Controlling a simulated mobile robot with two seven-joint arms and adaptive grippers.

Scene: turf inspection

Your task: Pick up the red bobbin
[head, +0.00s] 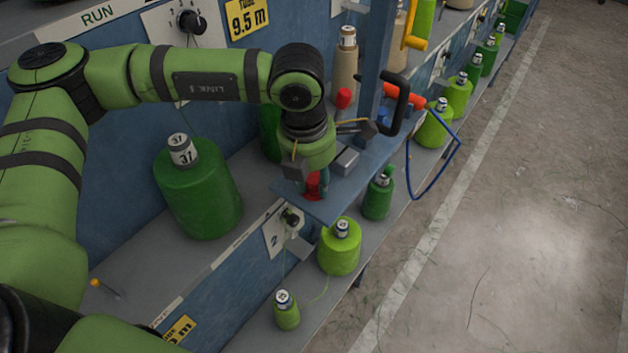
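A red bobbin (312,187) stands on a blue-grey ledge (323,211) near the middle of the head view, partly hidden by my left gripper. My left gripper (317,184) points down over it, with its fingers at the bobbin's sides. The fingers are small and mostly covered by the gripper's body, so I cannot tell whether they touch or grip it. My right gripper is not in view.
A blue post (371,65) with a black handle (398,103) rises just right of my gripper. A grey block (346,160) lies on the ledge. A large green cone (200,197) stands left, and lime cones (340,252) stand below. Floor at right is open.

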